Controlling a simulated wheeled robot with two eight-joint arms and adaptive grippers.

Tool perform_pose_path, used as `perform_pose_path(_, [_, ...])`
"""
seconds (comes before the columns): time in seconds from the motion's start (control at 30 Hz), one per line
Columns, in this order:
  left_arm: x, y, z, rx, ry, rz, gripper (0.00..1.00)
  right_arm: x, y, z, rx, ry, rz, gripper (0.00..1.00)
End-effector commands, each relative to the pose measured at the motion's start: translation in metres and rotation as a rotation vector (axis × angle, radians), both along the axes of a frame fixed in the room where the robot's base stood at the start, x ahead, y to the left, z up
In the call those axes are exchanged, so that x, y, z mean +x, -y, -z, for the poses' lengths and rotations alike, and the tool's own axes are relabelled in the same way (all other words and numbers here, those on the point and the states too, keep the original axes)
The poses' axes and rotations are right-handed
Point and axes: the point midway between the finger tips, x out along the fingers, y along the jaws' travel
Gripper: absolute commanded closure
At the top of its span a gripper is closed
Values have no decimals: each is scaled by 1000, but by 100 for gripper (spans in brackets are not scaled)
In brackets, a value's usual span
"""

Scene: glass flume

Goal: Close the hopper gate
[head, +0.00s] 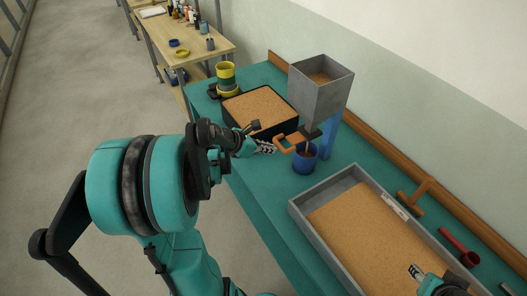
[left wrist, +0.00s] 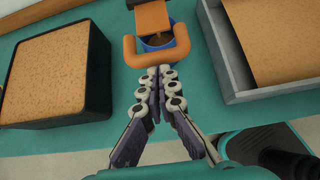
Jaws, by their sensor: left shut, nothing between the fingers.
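The grey hopper (head: 322,98) holds sand and stands on a blue support at the back of the teal bench. Below it is the gate's orange loop handle (head: 288,143), sticking out to the left. It also shows in the left wrist view (left wrist: 130,55). A blue cup (head: 304,164) stands under the outlet, with sand-coloured material above and in it. My left gripper (head: 273,148) is shut and empty, its tips close to the handle's near side; I cannot tell whether they touch it. My right gripper (head: 418,273) shows partly at the lower right edge, over the sand tray.
A black sand box (head: 285,128) stands left of the hopper. A large grey sand tray (head: 302,212) lies to the right. A wooden tool (head: 413,197) and a red scoop (head: 458,246) lie by the wall.

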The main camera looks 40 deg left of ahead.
Motion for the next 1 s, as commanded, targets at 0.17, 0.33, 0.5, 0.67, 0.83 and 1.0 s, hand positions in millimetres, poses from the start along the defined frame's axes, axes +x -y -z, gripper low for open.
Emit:
perform_pose_path(0.17, [0, 0, 0, 0, 0, 0, 100, 0, 0, 0, 0, 0, 0, 60])
perform_pose_path(0.33, [5, 2, 0, 1, -1, 3, 100, 0, 0, 1, 0, 0, 0, 60])
perform_pose_path(0.5, [23, 10, 0, 0, 0, 3, 100, 0, 0, 2, 0, 0, 0, 60])
perform_pose_path(0.67, [25, 10, -1, -2, 1, 0, 100, 0, 0, 2, 0, 0, 0, 60])
perform_pose_path(0.83, [25, 10, -2, -3, 4, -1, 100, 0, 0, 2, 0, 0, 0, 60])
perform_pose_path(1.0, [23, 9, 3, -3, 3, 2, 100, 0, 0, 6, 0, 0, 0, 60])
